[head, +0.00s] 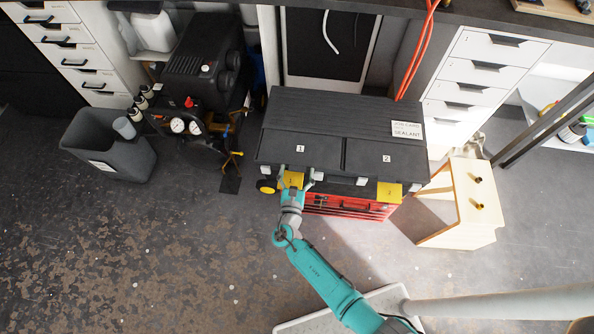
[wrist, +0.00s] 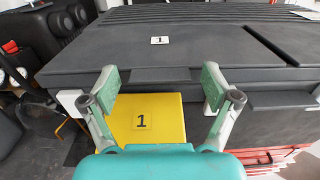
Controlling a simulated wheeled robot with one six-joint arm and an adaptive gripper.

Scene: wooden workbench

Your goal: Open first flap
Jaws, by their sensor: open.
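A black toolbox has two lid flaps. The first flap (head: 301,149), labelled 1, is on the left and lies shut; it also shows in the wrist view (wrist: 185,55). The second flap (head: 386,158), labelled 2, is on the right and also lies shut. A yellow plate marked 1 (wrist: 142,122) is on the front below the first flap. My gripper (head: 297,176) is at the front edge of the first flap, by the yellow plate. In the wrist view my gripper (wrist: 158,90) is open and empty, its fingers either side of a dark front tab (wrist: 160,74). Contact is unclear.
A second yellow plate (head: 389,192) is at the front right. A red drawer unit (head: 348,207) is under the toolbox. A wooden stool (head: 468,205) stands right, a compressor (head: 205,65) and grey bin (head: 108,145) left. The floor in front is mostly clear.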

